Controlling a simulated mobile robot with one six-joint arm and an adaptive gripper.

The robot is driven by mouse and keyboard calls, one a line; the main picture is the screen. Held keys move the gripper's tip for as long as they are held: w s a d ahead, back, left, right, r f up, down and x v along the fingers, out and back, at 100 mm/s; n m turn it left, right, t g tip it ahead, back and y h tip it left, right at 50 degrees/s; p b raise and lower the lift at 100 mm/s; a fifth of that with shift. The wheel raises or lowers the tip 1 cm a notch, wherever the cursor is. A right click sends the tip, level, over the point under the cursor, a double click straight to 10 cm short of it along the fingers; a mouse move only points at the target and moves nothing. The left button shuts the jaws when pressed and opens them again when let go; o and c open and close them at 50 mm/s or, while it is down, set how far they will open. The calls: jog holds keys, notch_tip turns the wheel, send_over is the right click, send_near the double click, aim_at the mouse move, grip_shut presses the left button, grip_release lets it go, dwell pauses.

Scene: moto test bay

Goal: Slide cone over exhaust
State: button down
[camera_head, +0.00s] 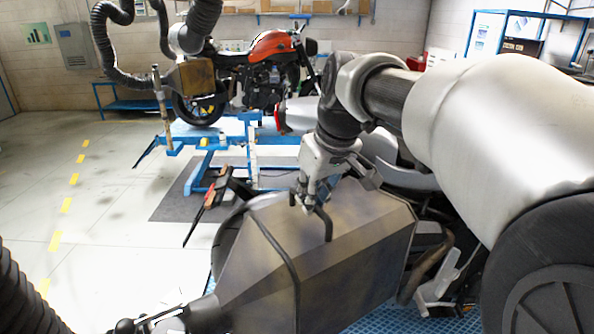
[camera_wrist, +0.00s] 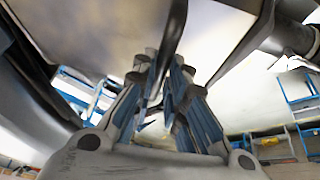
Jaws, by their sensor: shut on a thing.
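The cone (camera_head: 365,235) is a large, boxy, brownish-grey metal hood in the lower middle of the head view. A dark bent handle (camera_head: 324,224) stands on its top. My gripper (camera_head: 308,207) is shut on this handle from above. In the wrist view the fingers (camera_wrist: 162,98) close around the dark handle bar (camera_wrist: 174,38), and the cone's pale surface (camera_wrist: 95,25) fills the top. A brownish curved pipe (camera_head: 432,266) shows just right of the cone's wide end; I cannot tell whether it is the exhaust. Whether anything is inside the cone is hidden.
A ribbed black hose (camera_head: 22,290) runs at the lower left. A near motorcycle is mostly hidden behind the cone and my arm. Behind stand an orange motorcycle (camera_head: 268,70) on a blue lift (camera_head: 215,140) and another hose with a hood (camera_head: 197,77). The left floor is clear.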

jog(key=shift+w+d+r, duration=0.15)
jog(key=shift+w+d, duration=0.05)
jog(key=shift+w, duration=0.05)
jog(key=c, duration=1.9)
grip_release()
jog(key=shift+a, duration=0.1)
jog(key=shift+c, duration=0.2)
jog(key=o, duration=0.3)
jog(key=shift+d, duration=0.2)
jog(key=shift+o, duration=0.2)
jog(key=shift+a, duration=0.1)
jog(key=shift+s, duration=0.1)
jog(key=v, duration=1.2)
